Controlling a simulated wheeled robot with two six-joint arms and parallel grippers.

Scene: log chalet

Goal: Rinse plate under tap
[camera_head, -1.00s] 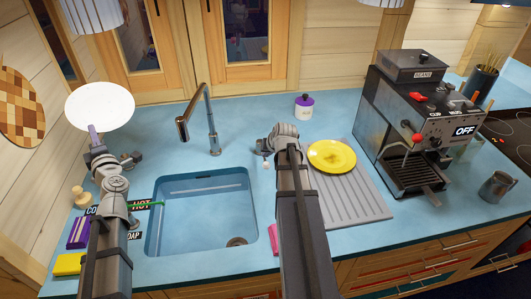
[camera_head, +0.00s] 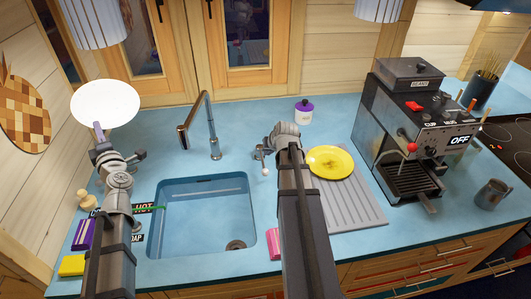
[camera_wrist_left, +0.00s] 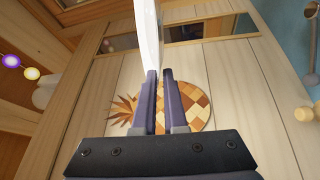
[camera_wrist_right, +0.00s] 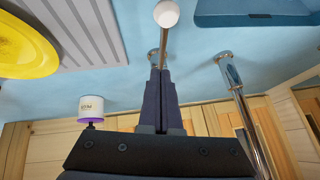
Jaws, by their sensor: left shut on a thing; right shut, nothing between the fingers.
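My left gripper (camera_head: 98,131) is shut on a white plate (camera_head: 107,103) and holds it up on edge, left of the tap and above the counter. The plate shows edge-on between the fingers in the left wrist view (camera_wrist_left: 148,35). The tap (camera_head: 213,130) arches over the back of the blue sink (camera_head: 200,215); I see no water running. My right gripper (camera_head: 264,150) is shut and empty beside a lever with a white ball knob (camera_head: 265,171), right of the tap. In the right wrist view the lever's knob (camera_wrist_right: 166,13) lies just beyond the fingertips; contact is unclear.
A yellow plate (camera_head: 330,162) lies on the grooved drainboard (camera_head: 350,205), right of my right arm. A coffee machine (camera_head: 410,130) stands further right. A purple-lidded jar (camera_head: 304,111) is at the back. A yellow sponge (camera_head: 72,265) and HOT label (camera_head: 143,208) are at left.

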